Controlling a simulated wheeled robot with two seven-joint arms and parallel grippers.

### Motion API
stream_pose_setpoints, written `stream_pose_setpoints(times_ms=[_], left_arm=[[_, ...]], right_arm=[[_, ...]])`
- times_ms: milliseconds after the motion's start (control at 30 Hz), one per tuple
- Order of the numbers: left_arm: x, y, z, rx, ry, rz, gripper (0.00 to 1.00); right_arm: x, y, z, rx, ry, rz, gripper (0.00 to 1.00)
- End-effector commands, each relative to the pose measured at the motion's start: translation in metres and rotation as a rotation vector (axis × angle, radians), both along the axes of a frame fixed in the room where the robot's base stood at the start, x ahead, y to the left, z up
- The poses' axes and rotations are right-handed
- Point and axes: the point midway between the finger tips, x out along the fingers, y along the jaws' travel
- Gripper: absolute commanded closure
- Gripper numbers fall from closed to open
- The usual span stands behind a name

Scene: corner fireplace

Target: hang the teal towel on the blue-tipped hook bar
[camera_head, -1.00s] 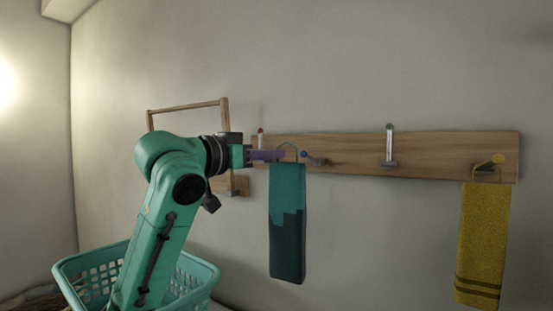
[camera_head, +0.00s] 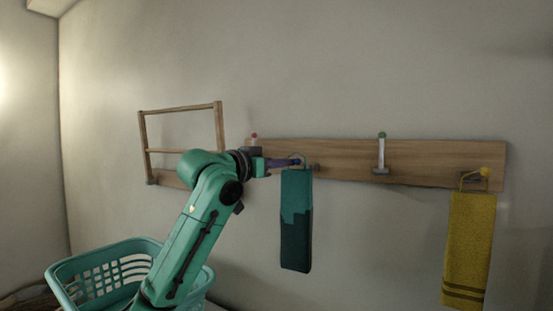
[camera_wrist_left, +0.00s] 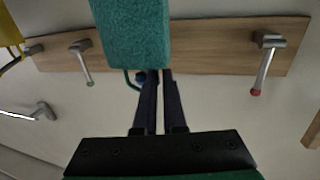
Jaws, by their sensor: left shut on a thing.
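The teal towel (camera_head: 296,222), with a darker lower part, hangs by its thin wire loop at the wooden rail. My left gripper (camera_head: 289,162) is shut on the towel's loop at the rail's front. In the left wrist view the towel (camera_wrist_left: 133,35) is beyond the fingertips (camera_wrist_left: 159,76). The blue tip of the hook bar (camera_wrist_left: 141,77) shows right beside the fingers, close to the loop. In the head view that tip is largely lost behind the fingers and loop. I cannot tell whether the loop is around the bar. My right gripper is not in view.
The wooden rail (camera_head: 345,160) also carries a red-tipped hook (camera_head: 254,138), a green-tipped hook (camera_head: 382,150) and a yellow towel (camera_head: 468,245) on a yellow-tipped hook. A wooden rack (camera_head: 182,151) is at left. A teal basket (camera_head: 110,270) stands below.

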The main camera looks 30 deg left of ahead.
Motion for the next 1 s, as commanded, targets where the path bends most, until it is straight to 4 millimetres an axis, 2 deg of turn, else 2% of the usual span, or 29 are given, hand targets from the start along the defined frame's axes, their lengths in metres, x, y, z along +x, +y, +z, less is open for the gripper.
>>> stream_pose_setpoints(times_ms=[167,700,1000], left_arm=[[0.016,0.001,0.002,-0.001,-0.001,0.001,1.0],[0.058,0.004,-0.013,-0.001,-0.001,0.001,1.0],[0.061,0.004,-0.022,-0.001,-0.004,0.002,1.0]], right_arm=[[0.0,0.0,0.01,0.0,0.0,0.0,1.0],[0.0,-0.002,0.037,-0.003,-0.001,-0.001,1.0],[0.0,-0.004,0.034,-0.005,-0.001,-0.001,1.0]])
